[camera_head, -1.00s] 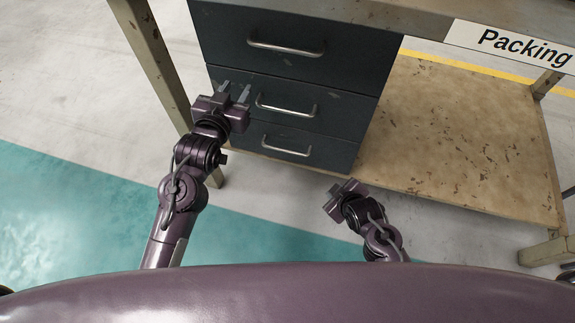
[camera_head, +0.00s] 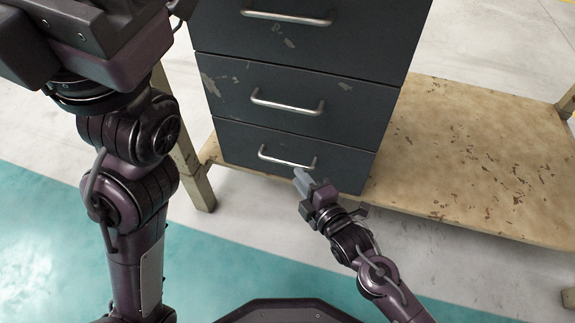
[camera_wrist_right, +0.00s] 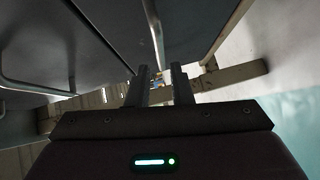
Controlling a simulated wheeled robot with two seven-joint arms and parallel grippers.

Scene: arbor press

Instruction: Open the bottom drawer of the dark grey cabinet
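The dark grey cabinet (camera_head: 290,50) stands under the bench with three drawers, all flush. The bottom drawer (camera_head: 240,145) has a silver bar handle (camera_head: 285,160). My right gripper (camera_head: 300,176) is at the right end of this handle in the head view. In the right wrist view its two fingers (camera_wrist_right: 161,85) are apart, and a metal bar handle (camera_wrist_right: 154,28) runs toward the gap between them. I cannot tell whether they touch it. My left gripper (camera_head: 90,40) is raised large at the top left; its fingertips are not clear.
A worn wooden lower shelf (camera_head: 480,160) extends right of the cabinet. A bench leg (camera_head: 195,175) stands left of the drawers. The floor in front, grey and teal, is clear apart from my arms.

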